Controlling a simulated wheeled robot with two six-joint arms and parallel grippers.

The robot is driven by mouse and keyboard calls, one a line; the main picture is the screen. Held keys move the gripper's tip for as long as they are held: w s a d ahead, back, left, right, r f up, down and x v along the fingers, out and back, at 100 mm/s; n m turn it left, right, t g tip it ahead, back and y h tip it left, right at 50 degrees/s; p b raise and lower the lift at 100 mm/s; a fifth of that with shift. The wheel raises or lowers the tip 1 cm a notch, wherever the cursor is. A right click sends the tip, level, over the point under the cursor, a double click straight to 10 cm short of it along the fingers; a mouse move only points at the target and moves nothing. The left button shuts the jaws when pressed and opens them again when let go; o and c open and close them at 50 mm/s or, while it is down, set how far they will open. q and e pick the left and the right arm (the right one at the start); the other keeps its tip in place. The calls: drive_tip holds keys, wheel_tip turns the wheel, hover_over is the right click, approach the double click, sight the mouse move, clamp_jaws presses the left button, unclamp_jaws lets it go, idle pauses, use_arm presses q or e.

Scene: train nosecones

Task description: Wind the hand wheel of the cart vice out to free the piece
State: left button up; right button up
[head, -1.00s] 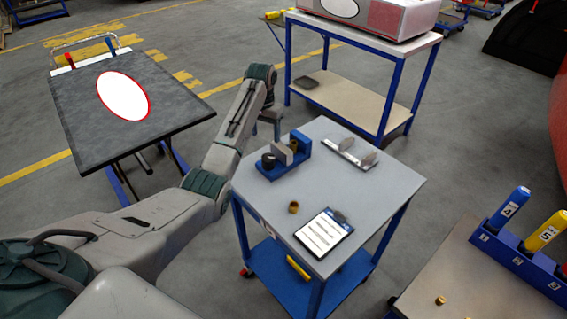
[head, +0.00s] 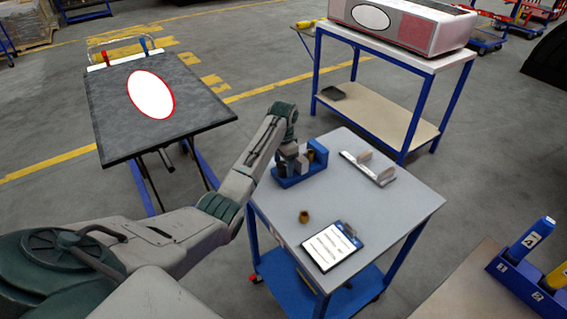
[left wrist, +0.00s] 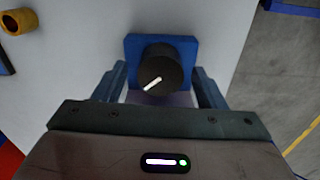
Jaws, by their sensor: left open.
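The blue cart vice (head: 301,176) stands at the back left of the grey-topped cart (head: 385,215). Its black round hand wheel (left wrist: 163,68), with a white mark across its face, shows in the left wrist view in front of the blue vice end (left wrist: 132,47). My left gripper (head: 289,153) is at the wheel end of the vice. In the left wrist view its two fingers (left wrist: 160,84) are open, one on each side of the wheel, with no clear contact. My gripper partly hides the vice in the head view, and I cannot make out the piece clearly. My right gripper is not in view.
On the cart, a brass-coloured ring (head: 304,217) and a clipboard (head: 332,246) lie at the front, and a metal bracket (head: 369,169) at the back right. A dark table (head: 115,100) stands left, and a blue-framed bench (head: 390,110) behind.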

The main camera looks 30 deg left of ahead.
use_arm(q)
drive_tip(key=shift+f, duration=0.6)
drive_tip(key=c, duration=1)
drive_tip(key=shift+r, duration=0.1)
